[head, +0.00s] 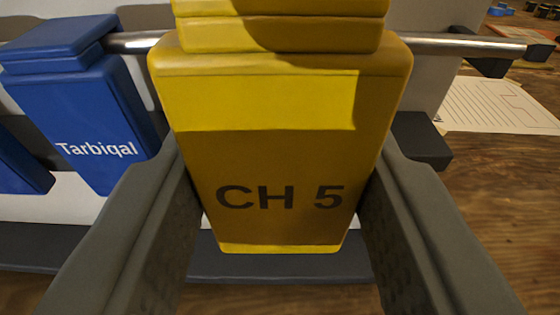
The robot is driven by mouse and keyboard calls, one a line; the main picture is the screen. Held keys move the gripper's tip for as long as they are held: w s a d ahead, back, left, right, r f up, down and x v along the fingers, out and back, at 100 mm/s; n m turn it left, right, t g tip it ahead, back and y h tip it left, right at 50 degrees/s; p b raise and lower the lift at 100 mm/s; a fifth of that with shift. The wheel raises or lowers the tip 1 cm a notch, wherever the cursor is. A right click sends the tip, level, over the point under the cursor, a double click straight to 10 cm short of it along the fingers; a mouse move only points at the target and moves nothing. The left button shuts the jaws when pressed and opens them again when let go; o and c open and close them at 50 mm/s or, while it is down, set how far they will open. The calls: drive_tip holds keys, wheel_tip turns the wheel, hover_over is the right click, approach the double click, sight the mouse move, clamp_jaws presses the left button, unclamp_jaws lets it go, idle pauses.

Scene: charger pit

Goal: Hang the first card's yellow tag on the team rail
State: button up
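The yellow tag (280,150), lettered "CH 5", fills the middle of the view, upright and face toward me. My gripper (283,215) has one dark finger on each side of the tag's lower half, and both fingers appear to press on its edges. The metal rail (470,44) runs left to right and passes behind the tag's top part. The tag's stepped top is level with the rail, but its hook is hidden, so I cannot tell whether it bears on the rail.
A blue tag (90,110) reading "Tarbiqal" hangs on the rail to the left. Part of another blue tag (20,165) shows at the left edge. A printed paper (497,105) lies on the wooden table (490,190) at right. The rail's right stretch is bare.

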drive_tip(key=shift+w+f, duration=0.3)
drive_tip(key=shift+w, duration=0.6)
drive_tip(key=shift+w+f, duration=0.25)
drive_tip(key=shift+w, duration=0.6)
drive_tip(key=shift+f, duration=0.1)
drive_tip(key=o, duration=1)
drive_tip(key=shift+s, duration=0.1)
drive_tip(key=shift+t, duration=0.4)
drive_tip(key=s+r, duration=0.6)
drive_tip(key=s, duration=1.1)
drive_tip(key=s+r, duration=0.6)
drive_tip(key=s, duration=1.1)
drive_tip(key=s+r, duration=0.6)
drive_tip(key=s, duration=1.2)
drive_tip(key=shift+a+r, duration=0.35)
drive_tip(key=shift+a, duration=0.05)
